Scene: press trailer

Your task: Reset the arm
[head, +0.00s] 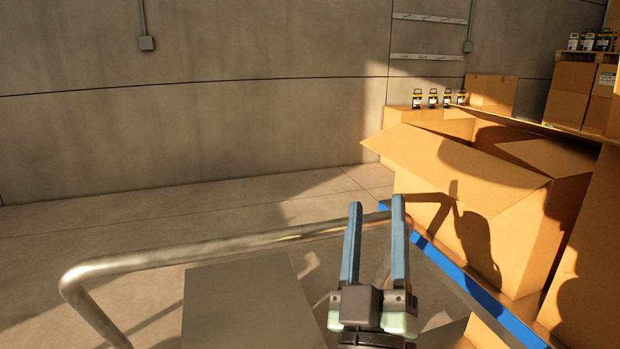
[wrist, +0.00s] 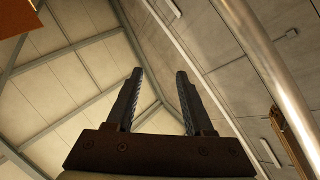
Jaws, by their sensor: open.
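My gripper (head: 377,207) is in the lower middle of the head view, with its two blue fingers pointing up. The fingers are apart and nothing is between them. It stands in front of the metal rail and left of the open cardboard box (head: 515,200). In the wrist view my gripper (wrist: 160,75) also shows open and empty, with the ceiling and wall behind it.
A bent metal rail (head: 190,252) crosses the lower part of the head view. Cardboard boxes stand along a blue-edged shelf (head: 450,268) at right. Several small black-and-yellow items (head: 433,98) sit on boxes behind. The concrete floor (head: 200,208) at left is clear.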

